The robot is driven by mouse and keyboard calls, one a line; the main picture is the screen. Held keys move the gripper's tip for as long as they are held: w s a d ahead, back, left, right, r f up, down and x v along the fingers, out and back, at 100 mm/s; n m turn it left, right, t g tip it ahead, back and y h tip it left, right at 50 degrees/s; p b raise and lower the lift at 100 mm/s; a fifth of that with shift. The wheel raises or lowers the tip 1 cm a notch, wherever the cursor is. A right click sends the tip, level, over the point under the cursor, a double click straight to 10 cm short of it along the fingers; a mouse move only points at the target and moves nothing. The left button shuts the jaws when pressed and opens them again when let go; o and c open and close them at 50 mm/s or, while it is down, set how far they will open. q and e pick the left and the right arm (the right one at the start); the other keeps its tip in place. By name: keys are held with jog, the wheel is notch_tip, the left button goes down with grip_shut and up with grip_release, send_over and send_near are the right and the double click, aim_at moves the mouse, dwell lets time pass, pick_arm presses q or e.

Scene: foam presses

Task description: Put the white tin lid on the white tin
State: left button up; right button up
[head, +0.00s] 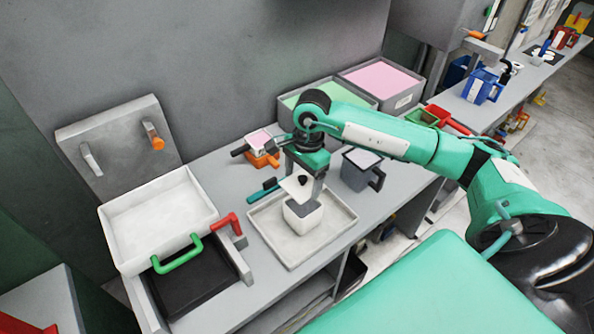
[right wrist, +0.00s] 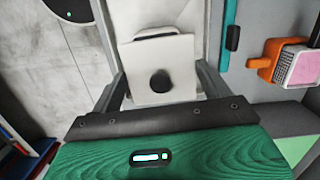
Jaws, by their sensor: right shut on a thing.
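The white tin lid (head: 292,187), a square plate with a black knob, is held between the fingers of my right gripper (head: 304,186). In the right wrist view the lid (right wrist: 180,62) sits between the two fingers of the gripper (right wrist: 160,88), knob facing the camera. The white tin (head: 302,220) stands upright on a pale tray, just below the lid. Part of its grey top shows in front of the lid, which looks slightly offset toward the back left. Whether lid and tin touch is hard to tell. My left gripper is out of view.
The shallow tray (head: 262,226) has a low rim around the tin. A dark grey jug (head: 357,176) stands close on the right, an orange-handled container (head: 262,158) behind.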

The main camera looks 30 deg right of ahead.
jog(key=shift+s, duration=0.25)
jog(key=shift+s+f, duration=0.2)
jog(key=shift+f, duration=0.1)
jog(key=shift+w+f+b, duration=0.1)
jog(key=shift+f+b, duration=0.2)
jog(key=shift+w+f, duration=0.1)
jog(key=shift+f, duration=0.2)
jog(key=shift+f+b, duration=0.4)
jog(key=shift+f, duration=1.1)
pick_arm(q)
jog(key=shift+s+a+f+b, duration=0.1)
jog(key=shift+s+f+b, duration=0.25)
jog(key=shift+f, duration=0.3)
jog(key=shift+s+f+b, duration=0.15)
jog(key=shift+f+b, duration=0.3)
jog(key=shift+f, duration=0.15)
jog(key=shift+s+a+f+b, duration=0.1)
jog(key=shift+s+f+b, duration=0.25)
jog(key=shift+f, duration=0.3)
pick_arm(e)
jog(key=shift+f, duration=0.8)
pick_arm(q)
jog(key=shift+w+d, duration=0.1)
